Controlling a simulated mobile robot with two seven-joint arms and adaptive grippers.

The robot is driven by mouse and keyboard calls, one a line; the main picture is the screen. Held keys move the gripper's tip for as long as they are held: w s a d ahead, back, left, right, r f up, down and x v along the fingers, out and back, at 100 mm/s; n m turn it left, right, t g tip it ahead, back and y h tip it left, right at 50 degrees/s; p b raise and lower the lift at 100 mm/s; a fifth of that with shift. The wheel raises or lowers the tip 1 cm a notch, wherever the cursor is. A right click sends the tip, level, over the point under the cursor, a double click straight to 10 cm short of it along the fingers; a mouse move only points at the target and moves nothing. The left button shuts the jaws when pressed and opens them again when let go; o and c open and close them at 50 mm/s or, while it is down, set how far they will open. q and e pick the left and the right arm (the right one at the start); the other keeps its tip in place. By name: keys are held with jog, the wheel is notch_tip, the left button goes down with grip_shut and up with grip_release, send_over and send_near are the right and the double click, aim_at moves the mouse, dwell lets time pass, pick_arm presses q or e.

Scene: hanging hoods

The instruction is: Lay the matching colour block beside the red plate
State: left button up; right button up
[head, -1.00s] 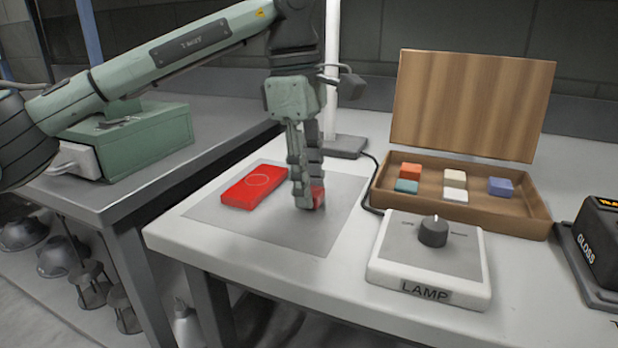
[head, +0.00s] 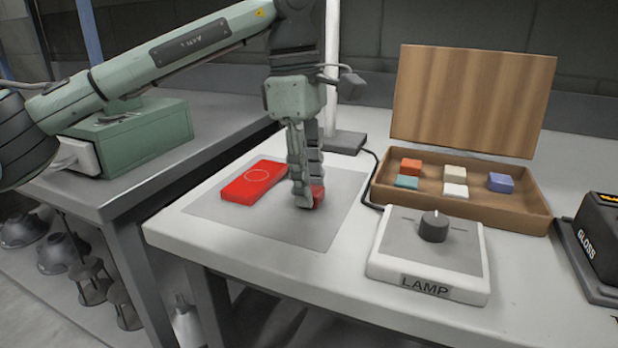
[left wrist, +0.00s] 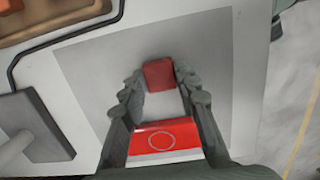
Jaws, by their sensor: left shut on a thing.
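The red plate (head: 254,182) with a pale ring lies on the grey mat (head: 288,229), and it also shows in the left wrist view (left wrist: 165,140). My left gripper (head: 307,203) is low over the mat, just right of the plate. It is shut on a red block (head: 318,196), which is partly hidden by the fingers in the head view. In the left wrist view the red block (left wrist: 159,74) sits between the fingertips, apart from the plate. I cannot tell whether the block touches the mat. My right gripper is not in view.
An open wooden box (head: 525,214) holds several coloured blocks, including an orange one (head: 411,167) and a blue one (head: 500,182). A lamp control box (head: 430,285) stands in front of it. A black GLOSS device (head: 600,240) is at the right edge. A lamp post base (head: 345,143) stands behind the mat.

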pick_arm(q)
jog(key=shift+f, duration=0.3)
jog(key=o, duration=1.2)
jog(key=shift+o, duration=0.2)
notch_tip(320, 180, up, 12)
jog(key=a, duration=0.1)
jog(key=shift+w+a, duration=0.15)
jog(key=shift+w, duration=0.15)
